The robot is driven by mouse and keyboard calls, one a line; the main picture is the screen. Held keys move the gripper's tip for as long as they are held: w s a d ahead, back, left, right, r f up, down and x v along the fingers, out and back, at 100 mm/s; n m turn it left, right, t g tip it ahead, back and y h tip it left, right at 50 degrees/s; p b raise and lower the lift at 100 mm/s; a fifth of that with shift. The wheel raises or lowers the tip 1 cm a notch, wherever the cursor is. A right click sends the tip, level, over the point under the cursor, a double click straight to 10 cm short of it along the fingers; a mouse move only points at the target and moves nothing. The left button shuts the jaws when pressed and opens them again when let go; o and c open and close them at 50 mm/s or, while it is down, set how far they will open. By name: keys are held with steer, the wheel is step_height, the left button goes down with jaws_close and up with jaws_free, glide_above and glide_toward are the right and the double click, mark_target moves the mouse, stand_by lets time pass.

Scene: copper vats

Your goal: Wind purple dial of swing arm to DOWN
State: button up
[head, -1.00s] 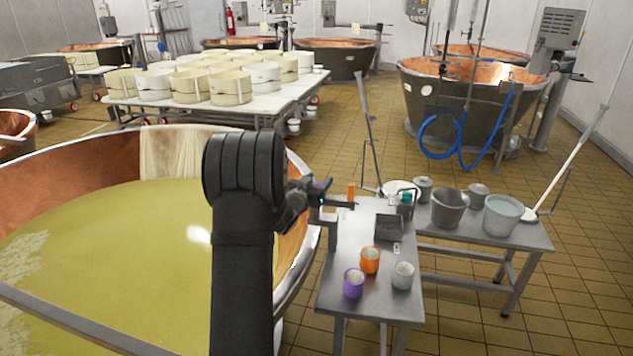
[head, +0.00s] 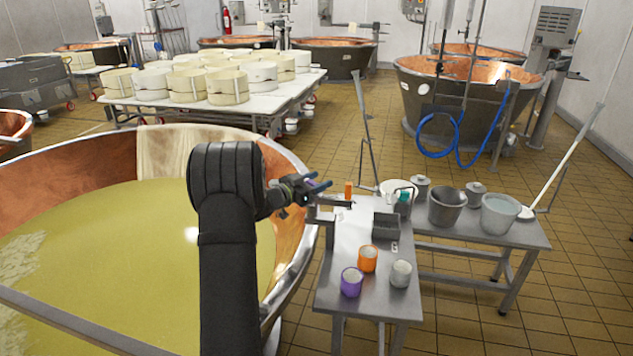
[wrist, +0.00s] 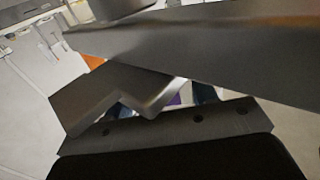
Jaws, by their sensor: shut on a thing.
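My gripper (head: 318,187) is at the left end of the grey swing arm (head: 332,202), which stands on a post at the left edge of the steel table. The purple dial (head: 313,182) shows only as a small patch between the fingers, and my gripper is shut on it. In the wrist view a sliver of the purple dial (wrist: 174,100) shows behind the notched grey finger. A broad grey bar crosses the top of that view and hides much. The dial's pointer and its DOWN mark cannot be read.
An orange upright piece (head: 348,190) stands close right of my gripper. The steel table (head: 335,290) holds a purple cup (head: 351,282), an orange cup (head: 368,258), a grey cup (head: 401,273) and a dark tray (head: 386,226). The copper vat (head: 290,165) lies left.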

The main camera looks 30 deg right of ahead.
steer(key=shift+r+g, duration=0.1)
steer(key=shift+g, duration=0.2)
stand_by(0.5)
steer(key=o, duration=1)
steer(key=shift+c, duration=0.2)
steer(key=s+a, duration=0.2)
steer(key=a, duration=1.5)
steer(key=shift+s, duration=0.2)
